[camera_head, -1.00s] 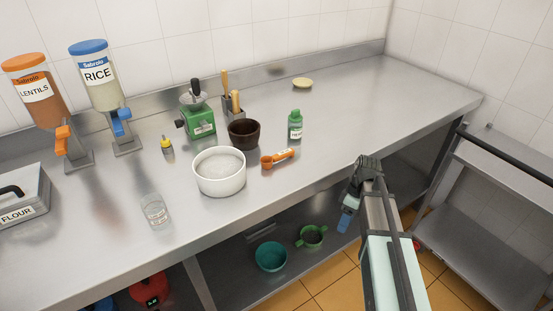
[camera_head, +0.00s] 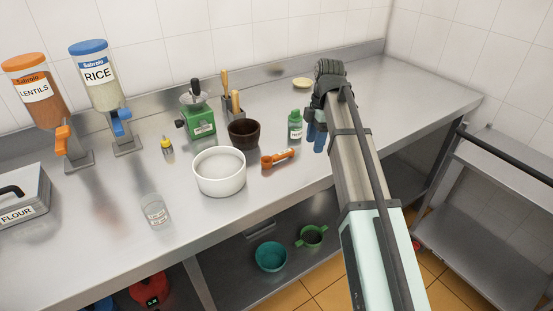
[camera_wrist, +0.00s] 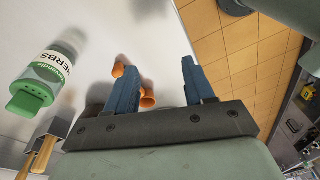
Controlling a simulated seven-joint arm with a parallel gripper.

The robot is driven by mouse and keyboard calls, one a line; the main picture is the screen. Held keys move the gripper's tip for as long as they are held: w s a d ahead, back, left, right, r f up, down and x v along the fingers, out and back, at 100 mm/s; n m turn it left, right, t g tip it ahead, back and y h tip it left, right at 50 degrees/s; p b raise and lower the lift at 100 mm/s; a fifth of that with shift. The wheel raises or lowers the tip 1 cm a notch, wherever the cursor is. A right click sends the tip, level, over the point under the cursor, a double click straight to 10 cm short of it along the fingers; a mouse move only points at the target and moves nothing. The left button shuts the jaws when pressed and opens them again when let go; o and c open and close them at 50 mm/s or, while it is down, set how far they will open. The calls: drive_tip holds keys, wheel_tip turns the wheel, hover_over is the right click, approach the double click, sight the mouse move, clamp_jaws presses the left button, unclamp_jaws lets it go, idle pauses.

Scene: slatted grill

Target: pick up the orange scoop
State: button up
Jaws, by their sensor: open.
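The orange scoop (camera_head: 278,158) lies on the steel counter near its front edge, its bowl to the left and its handle to the right. My gripper (camera_head: 315,134) is above the counter, to the right of the scoop and apart from it. In the wrist view my gripper (camera_wrist: 160,65) is open, with two blue fingers and nothing between them. There the scoop (camera_wrist: 148,98) is mostly hidden behind the left finger. Only its orange ends show on either side of that finger.
A green herbs bottle (camera_head: 295,126) stands close behind the scoop, left of my gripper; it also shows in the wrist view (camera_wrist: 45,78). A white bowl (camera_head: 220,180) and a dark brown bowl (camera_head: 244,140) stand left of the scoop. The counter's right part is clear.

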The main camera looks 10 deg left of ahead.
drive_tip(key=a+r+n+t+h, duration=0.1)
drive_tip(key=a+r+n, duration=0.3)
drive_tip(key=a, duration=0.7)
hover_over(277, 155)
wheel_tip(277, 155, down, 8)
drive_tip(key=shift+d+r, duration=0.1)
drive_tip(key=shift+r, duration=0.15)
drive_tip(key=shift+f, duration=2.6)
clamp_jaws()
